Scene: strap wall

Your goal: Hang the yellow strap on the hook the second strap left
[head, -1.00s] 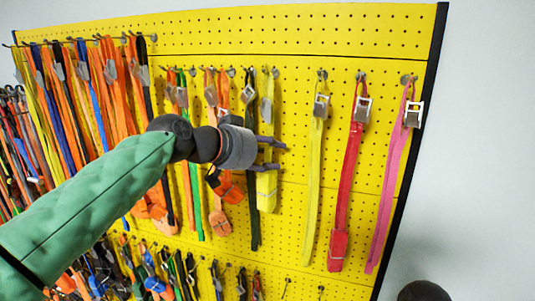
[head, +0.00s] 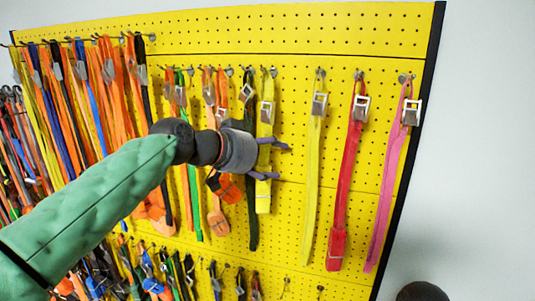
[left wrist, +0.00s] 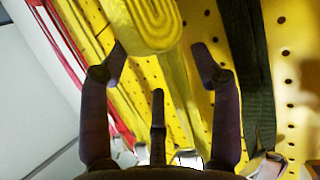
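A yellow strap (head: 264,195) with a folded bundle at its lower end hangs from a hook on the yellow pegboard, just right of a dark strap. Its metal buckle is near the top. A longer, flat yellow strap (head: 312,170) hangs one hook further right. My left gripper (head: 281,161) is in front of the bundled strap, fingers pointing right and spread apart. In the left wrist view the open fingers (left wrist: 160,62) have nothing clamped between them. The folded yellow bundle (left wrist: 150,25) shows just beyond the fingertips. My right gripper is not in view.
A dark strap (head: 250,190) hangs close to the left of the bundled yellow one. A red strap (head: 346,180) and a pink strap (head: 388,185) hang at the right. Dense orange straps (head: 118,90) fill the left. Bare board lies between the two yellow straps.

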